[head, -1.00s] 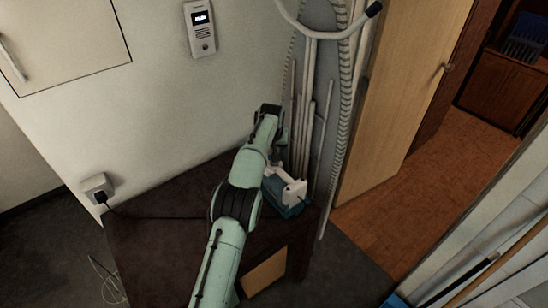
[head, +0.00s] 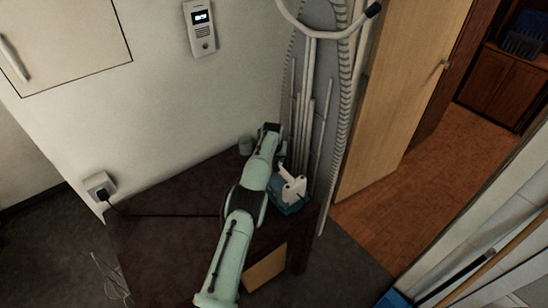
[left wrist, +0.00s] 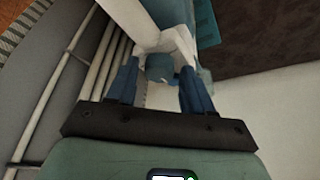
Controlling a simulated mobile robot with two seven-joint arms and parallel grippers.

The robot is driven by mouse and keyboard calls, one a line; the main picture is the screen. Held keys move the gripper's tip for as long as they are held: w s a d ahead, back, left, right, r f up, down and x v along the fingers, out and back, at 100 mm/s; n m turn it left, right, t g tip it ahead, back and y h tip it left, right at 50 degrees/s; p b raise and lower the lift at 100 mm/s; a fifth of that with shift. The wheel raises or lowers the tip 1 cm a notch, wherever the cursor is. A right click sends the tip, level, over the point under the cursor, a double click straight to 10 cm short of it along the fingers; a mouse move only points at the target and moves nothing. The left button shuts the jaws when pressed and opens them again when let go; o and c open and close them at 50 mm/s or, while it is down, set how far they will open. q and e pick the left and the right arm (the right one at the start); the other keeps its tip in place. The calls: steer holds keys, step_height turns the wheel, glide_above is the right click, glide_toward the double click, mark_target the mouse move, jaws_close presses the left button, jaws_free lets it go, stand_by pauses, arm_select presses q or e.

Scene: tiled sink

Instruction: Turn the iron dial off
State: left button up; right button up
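The iron (head: 291,188), white with a teal base, stands on the dark table beside my left arm in the head view. A round blue-teal dial (left wrist: 160,67) shows under the white handle. My left gripper (left wrist: 159,70) is open, its two blue fingers on either side of the dial. I cannot tell whether they touch it. In the head view the fingers are hidden by my arm. My right gripper is not in view.
The dark table (head: 165,232) stands against the white wall. An ironing board (head: 325,110) with white legs leans upright close behind the iron. A black cord runs to a wall socket (head: 99,186).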

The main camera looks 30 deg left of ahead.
arm_select(q)
steer(key=c, duration=0.7)
steer(key=shift+o, duration=0.2)
steer(key=shift+n+y, duration=0.3)
steer(key=shift+n, duration=0.4)
steer(key=o, duration=1)
steer(key=shift+o, duration=0.2)
steer(key=shift+s+d+r, duration=0.1)
steer(key=shift+d+r, duration=0.1)
steer(key=shift+r, duration=0.35)
steer(key=b+v, duration=0.2)
steer(key=v, duration=1)
steer(key=shift+r, duration=0.2)
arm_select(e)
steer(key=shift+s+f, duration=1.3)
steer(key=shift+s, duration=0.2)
